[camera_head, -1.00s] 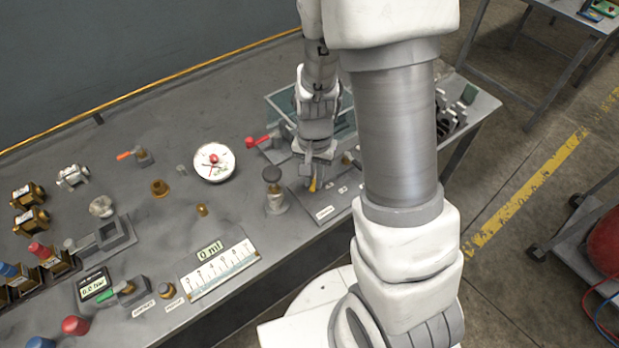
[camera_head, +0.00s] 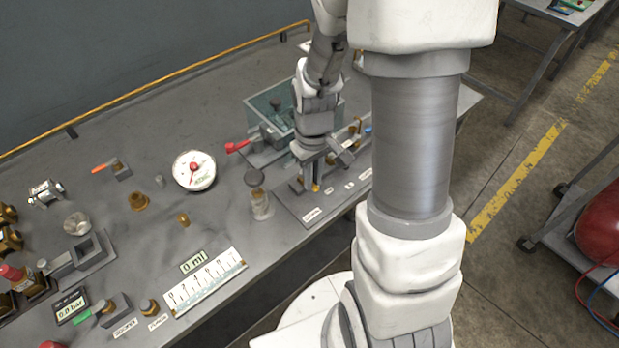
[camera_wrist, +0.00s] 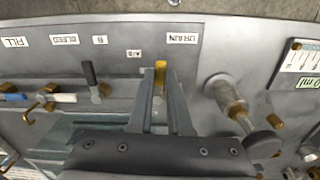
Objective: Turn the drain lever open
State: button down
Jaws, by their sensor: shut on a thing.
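The drain lever (camera_wrist: 160,75) has a yellow handle and stands beside the DRAIN label (camera_wrist: 184,38) in the wrist view. My gripper (camera_wrist: 160,80) is shut on this lever, with one grey finger on each side of the handle. In the head view my gripper (camera_head: 313,186) is low over the valve plate (camera_head: 290,206), and only a small yellow tip of the lever shows beneath it. The lever's base and pivot are hidden by the fingers.
A clear tank (camera_head: 262,106), a red-handled valve (camera_head: 237,146) and a round gauge (camera_head: 194,171) are nearby.

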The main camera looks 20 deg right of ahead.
aim_at(314, 184)
jog(key=shift+d+n, duration=0.15)
jog(key=shift+n, duration=0.35)
jog(key=c, duration=0.8)
grip_release()
jog(key=shift+c, duration=0.2)
notch_tip(314, 184, up, 18)
jog(key=p, duration=0.2)
jog(key=shift+f, duration=0.25)
